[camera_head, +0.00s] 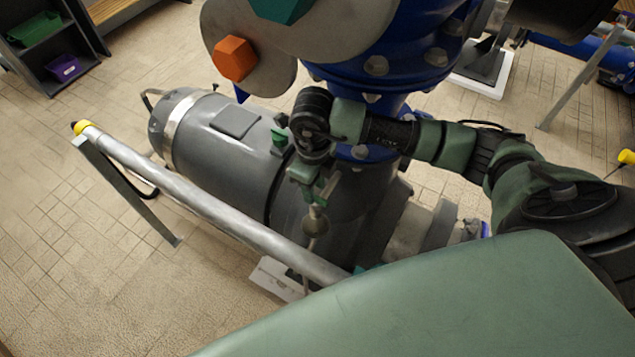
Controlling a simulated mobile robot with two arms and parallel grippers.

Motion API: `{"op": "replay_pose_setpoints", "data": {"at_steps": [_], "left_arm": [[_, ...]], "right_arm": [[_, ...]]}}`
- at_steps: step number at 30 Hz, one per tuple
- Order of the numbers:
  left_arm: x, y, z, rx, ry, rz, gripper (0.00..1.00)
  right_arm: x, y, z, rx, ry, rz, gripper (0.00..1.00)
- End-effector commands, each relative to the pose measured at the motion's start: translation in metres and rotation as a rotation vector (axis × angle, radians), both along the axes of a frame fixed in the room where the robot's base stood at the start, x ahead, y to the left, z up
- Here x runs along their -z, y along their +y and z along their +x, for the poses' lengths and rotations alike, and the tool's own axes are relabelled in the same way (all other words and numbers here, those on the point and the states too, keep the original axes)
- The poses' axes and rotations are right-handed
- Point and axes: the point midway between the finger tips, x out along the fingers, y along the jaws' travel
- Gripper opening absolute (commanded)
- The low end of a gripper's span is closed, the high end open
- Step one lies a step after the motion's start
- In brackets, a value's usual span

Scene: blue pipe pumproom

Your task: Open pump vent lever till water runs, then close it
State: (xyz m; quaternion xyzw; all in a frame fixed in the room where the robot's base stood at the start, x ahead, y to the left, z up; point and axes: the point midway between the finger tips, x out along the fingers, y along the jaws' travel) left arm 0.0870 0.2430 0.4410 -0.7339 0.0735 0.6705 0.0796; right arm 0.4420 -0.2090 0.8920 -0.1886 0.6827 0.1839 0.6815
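The pump with its grey motor (220,135) lies on its side in the middle of the view, below a large blue flanged pipe (395,50). My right arm comes in from the right, and its gripper (318,192) points down beside the pump. A small rounded metal fitting (316,222) is just below the fingertips; I cannot tell if they touch it. My arm and hand cover much of this spot. I cannot make out the vent lever for sure, nor whether the fingers hold anything. No running water shows. My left gripper is out of view.
A silver rail (210,205) with a yellow end crosses in front of the pump on a grey leg. An orange hex part (233,58) is at the upper left of the pipework. A shelf with a green bin (35,28) and a purple bin (63,67) stands far left. Tiled floor at left is clear.

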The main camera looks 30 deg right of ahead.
Motion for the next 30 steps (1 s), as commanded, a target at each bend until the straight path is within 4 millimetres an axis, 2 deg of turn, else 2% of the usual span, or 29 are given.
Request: {"op": "replay_pose_setpoints", "data": {"at_steps": [6, 16, 17, 18, 20, 30], "left_arm": [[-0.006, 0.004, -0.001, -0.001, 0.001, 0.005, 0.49], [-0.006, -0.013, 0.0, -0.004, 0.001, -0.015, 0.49], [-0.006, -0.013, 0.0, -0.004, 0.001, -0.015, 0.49], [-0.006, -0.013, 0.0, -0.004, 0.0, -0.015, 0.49], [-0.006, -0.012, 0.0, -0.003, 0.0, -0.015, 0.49], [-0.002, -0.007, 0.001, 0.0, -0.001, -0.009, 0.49]], "right_arm": [[0.025, 0.0, 0.0, 0.001, 0.003, 0.001, 0.33], [0.031, 0.0, 0.0, 0.0, 0.001, 0.001, 0.33], [0.031, 0.0, 0.0, 0.0, 0.001, 0.001, 0.27], [0.031, 0.0, 0.0, 0.001, 0.001, 0.001, 0.16], [0.031, 0.0, 0.0, 0.001, 0.001, 0.001, 0.0], [0.032, 0.0, 0.0, -0.018, 0.001, 0.001, 0.0]]}}
